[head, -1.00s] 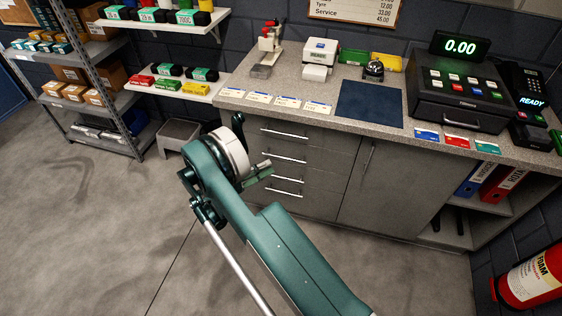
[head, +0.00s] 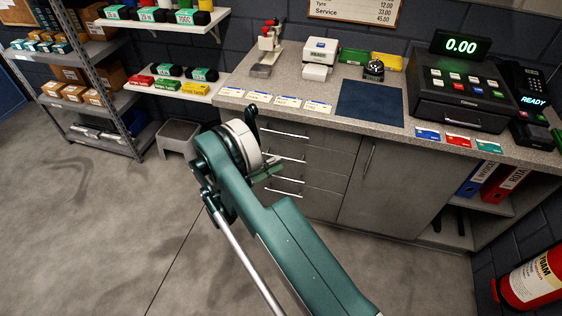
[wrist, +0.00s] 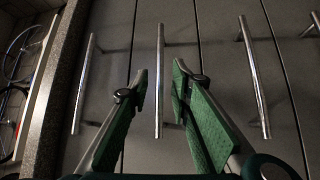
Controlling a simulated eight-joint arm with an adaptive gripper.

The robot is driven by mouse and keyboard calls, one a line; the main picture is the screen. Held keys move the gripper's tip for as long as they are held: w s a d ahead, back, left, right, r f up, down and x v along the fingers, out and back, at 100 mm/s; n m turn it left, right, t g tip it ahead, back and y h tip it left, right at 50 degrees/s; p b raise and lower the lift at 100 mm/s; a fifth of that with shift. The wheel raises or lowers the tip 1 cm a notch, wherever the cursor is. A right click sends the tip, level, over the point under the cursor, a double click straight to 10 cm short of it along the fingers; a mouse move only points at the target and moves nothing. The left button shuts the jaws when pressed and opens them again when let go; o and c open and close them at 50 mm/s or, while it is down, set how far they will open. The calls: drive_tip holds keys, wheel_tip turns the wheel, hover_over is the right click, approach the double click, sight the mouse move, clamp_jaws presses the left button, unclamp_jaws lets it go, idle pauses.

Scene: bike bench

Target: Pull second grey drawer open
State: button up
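The grey drawer unit shows a stack of drawers with silver bar handles, all shut. In the wrist view the picture is turned, with the counter edge on the left. The second drawer's handle (wrist: 160,60) stands in the middle, with the top drawer's handle (wrist: 85,80) to its left and the third drawer's handle (wrist: 254,80) to its right. My gripper (wrist: 160,80) is open and empty, its green-padded fingers on either side of the second handle in the picture. I cannot tell the depth left to it. In the head view my gripper (head: 268,170) is before the drawers, partly hidden by my arm.
The countertop (head: 235,86) overhangs the drawers. A cupboard door (head: 385,185) with an upright handle is to their right. A grey step stool (head: 178,136) and a shelf rack (head: 140,150) stand to the left. The floor in front is clear.

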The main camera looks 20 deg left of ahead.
drive_tip(key=shift+b+x, duration=0.3)
drive_tip(key=shift+x, duration=1.45)
clamp_jaws()
